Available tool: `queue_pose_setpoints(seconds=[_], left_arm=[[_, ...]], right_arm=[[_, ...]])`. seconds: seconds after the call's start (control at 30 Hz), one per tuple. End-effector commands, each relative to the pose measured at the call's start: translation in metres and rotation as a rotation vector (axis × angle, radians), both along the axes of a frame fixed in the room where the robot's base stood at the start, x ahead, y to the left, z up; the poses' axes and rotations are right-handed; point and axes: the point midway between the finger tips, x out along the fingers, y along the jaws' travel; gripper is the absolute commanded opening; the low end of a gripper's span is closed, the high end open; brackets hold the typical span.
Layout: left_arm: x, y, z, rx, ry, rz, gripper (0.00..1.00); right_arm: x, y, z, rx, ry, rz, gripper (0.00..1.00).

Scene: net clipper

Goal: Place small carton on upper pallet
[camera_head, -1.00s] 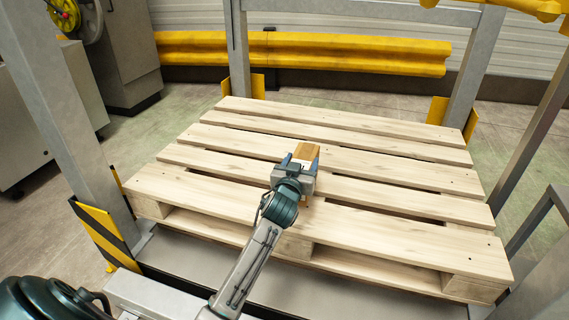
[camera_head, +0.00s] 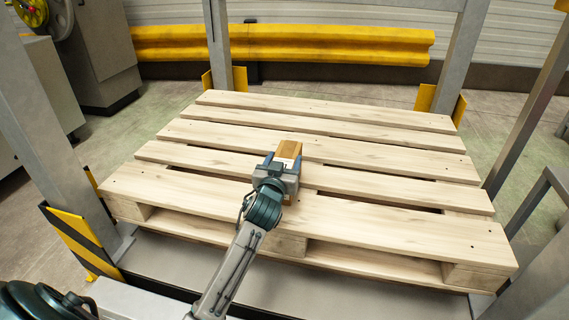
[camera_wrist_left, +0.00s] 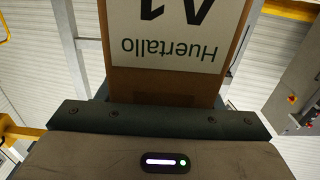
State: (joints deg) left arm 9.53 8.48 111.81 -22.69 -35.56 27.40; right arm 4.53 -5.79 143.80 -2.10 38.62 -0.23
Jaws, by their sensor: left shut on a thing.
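The small carton (camera_head: 289,151) is brown with a pale label. My left gripper (camera_head: 284,165) is shut on it, over the middle of the wooden pallet (camera_head: 400,190). In the left wrist view the carton (camera_wrist_left: 165,85) fills the upper middle, its white label reading "Huertallo" upside down, above the gripper body (camera_wrist_left: 160,120). I cannot tell whether the carton touches the slats or hangs just above them. My right gripper is not in view.
Grey metal posts (camera_head: 219,45) with yellow guards stand around the pallet. A yellow rail (camera_head: 340,45) runs behind it. A black-and-yellow striped plate (camera_head: 80,240) is at the near left corner. The pallet's slats are otherwise bare.

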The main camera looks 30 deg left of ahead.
Motion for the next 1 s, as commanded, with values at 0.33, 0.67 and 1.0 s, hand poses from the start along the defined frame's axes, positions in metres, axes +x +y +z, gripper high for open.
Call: queue_pose_setpoints(seconds=[0.33,0.67,1.0], left_arm=[[0.0,0.0,0.002,0.002,-0.007,-0.001,0.0],[0.0,0.0,-0.002,0.0,0.0,0.0,0.82],[-0.011,-0.003,0.001,0.0,0.001,0.0,0.82]], right_arm=[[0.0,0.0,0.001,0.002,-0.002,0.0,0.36],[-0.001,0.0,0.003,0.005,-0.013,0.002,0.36],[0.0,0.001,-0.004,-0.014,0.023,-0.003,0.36]])
